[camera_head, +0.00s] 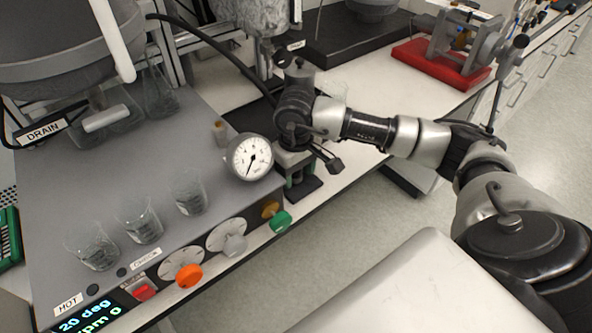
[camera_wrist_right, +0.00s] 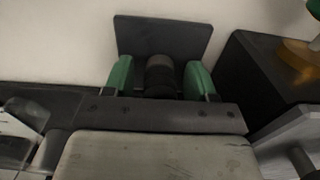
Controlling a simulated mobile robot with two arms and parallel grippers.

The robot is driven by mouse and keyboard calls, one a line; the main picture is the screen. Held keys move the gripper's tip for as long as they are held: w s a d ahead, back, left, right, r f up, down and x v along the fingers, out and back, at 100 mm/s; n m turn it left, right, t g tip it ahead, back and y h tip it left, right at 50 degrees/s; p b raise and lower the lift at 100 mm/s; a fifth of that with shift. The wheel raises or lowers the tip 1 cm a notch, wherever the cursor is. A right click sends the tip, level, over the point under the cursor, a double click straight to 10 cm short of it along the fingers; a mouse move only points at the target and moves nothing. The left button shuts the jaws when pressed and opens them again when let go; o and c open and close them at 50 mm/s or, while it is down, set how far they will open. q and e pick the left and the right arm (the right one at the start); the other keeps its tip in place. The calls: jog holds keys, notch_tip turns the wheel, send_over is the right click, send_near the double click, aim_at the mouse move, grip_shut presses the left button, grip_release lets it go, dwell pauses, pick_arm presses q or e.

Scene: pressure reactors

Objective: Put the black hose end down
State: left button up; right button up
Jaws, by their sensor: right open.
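My right gripper (camera_head: 297,174) is low over the white bench top, just right of the grey control unit. In the right wrist view its two green fingers (camera_wrist_right: 160,80) stand apart, one on each side of a short black cylinder (camera_wrist_right: 160,72), which looks like the black hose end. The cylinder is over a dark square plate (camera_wrist_right: 165,35); I cannot tell whether it touches it. The plate also shows in the head view (camera_head: 305,190). A black hose (camera_head: 235,62) runs from the upper left down behind my right wrist. My left gripper is not in view.
The control unit carries a pressure gauge (camera_head: 250,157), several glass beakers (camera_head: 138,220) and an orange knob (camera_head: 189,275). A green knob (camera_head: 281,222) is close to my right gripper. A red-based device (camera_head: 440,65) stands farther back. The bench's front edge is close.

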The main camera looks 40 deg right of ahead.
notch_tip(320, 180, up, 12)
jog(key=shift+r+b, duration=0.15)
jog(key=shift+b, duration=0.4)
dwell(0.3)
